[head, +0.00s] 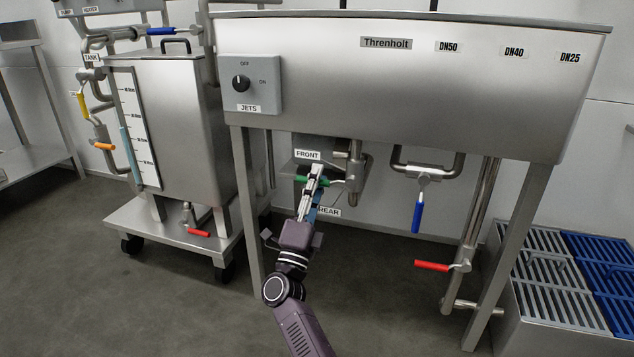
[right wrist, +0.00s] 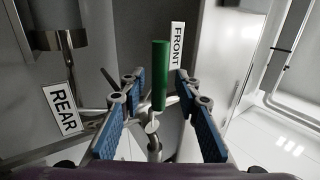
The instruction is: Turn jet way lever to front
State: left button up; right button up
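The jet way lever with its green handle (head: 302,179) is on the pipework under the large steel tank, between the FRONT label (head: 307,155) and the REAR label (head: 329,212). In the right wrist view the green handle (right wrist: 160,75) stands upright in the picture, its end beside the FRONT label (right wrist: 177,45); the REAR label (right wrist: 62,109) is at the left. My right gripper (head: 313,178) reaches up to the lever and partly covers it. Its blue-padded fingers (right wrist: 160,88) are open on both sides of the handle, with visible gaps. My left gripper is not in view.
The tank's front leg (head: 244,200) stands just left of my right arm. A blue-handled valve (head: 417,205) and a red-handled valve (head: 432,265) are to the right. A wheeled cart (head: 165,235) with a smaller tank stands at the left. The floor in front is clear.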

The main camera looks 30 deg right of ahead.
jog(key=v, duration=0.7)
jog(key=shift+s+a, duration=0.2)
dwell(0.4)
